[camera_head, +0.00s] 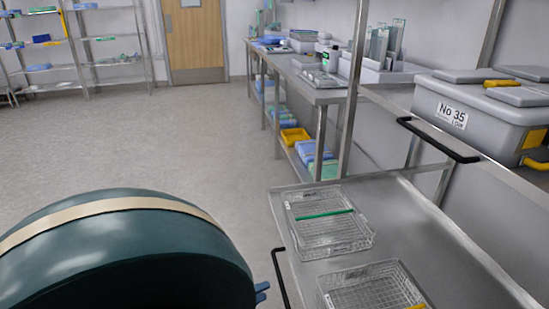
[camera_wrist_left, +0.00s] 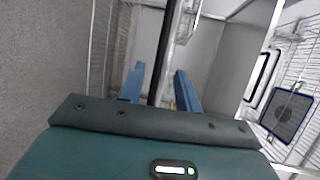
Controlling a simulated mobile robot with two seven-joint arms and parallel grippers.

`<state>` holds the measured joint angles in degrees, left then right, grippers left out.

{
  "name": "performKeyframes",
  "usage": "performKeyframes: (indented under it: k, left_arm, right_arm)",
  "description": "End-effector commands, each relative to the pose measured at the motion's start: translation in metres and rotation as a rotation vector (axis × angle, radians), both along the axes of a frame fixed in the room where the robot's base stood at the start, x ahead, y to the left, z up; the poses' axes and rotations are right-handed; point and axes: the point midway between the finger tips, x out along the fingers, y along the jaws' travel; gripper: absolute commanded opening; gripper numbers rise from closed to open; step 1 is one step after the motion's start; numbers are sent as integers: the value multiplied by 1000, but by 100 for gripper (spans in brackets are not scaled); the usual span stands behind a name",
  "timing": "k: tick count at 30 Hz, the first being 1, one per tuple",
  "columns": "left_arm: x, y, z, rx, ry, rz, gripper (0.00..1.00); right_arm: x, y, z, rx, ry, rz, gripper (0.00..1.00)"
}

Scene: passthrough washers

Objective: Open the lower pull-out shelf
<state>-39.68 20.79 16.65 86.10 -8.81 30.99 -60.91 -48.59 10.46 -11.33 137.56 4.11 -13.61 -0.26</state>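The lower pull-out shelf (camera_head: 402,218) is a flat metal tray at the lower right of the head view. In the picture it reaches out past the upper shelf's edge; how far it is pulled out I cannot tell. Its black handle (camera_head: 280,277) is on the left edge. My left gripper (camera_head: 261,292) is beside this handle, mostly hidden behind my dark green arm. In the left wrist view its two blue fingers (camera_wrist_left: 160,88) stand apart, with a black handle bar (camera_wrist_left: 164,52) between them and gaps visible on both sides. My right gripper is not in view.
Two wire baskets (camera_head: 325,226) (camera_head: 368,288) lie on the lower shelf. Above it, the upper shelf carries a grey bin labelled No 35 (camera_head: 480,105) and has its own black handle (camera_head: 438,140). A side table (camera_head: 318,92) stands behind. The floor (camera_head: 190,140) to the left is clear.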

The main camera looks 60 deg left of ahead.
Motion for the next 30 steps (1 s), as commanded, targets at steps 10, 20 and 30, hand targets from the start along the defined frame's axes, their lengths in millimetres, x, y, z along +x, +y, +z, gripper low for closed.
performKeyframes:
  k: [10, 20, 30]
  left_arm:
    - [-51, 0, 10, -1, 0, 0, 34]
    - [-55, -1, 10, 0, -1, 0, 34]
    - [-54, -1, 10, 0, -1, 0, 34]
  right_arm:
    - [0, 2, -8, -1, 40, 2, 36]
    - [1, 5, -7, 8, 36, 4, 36]
    - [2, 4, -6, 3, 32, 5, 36]
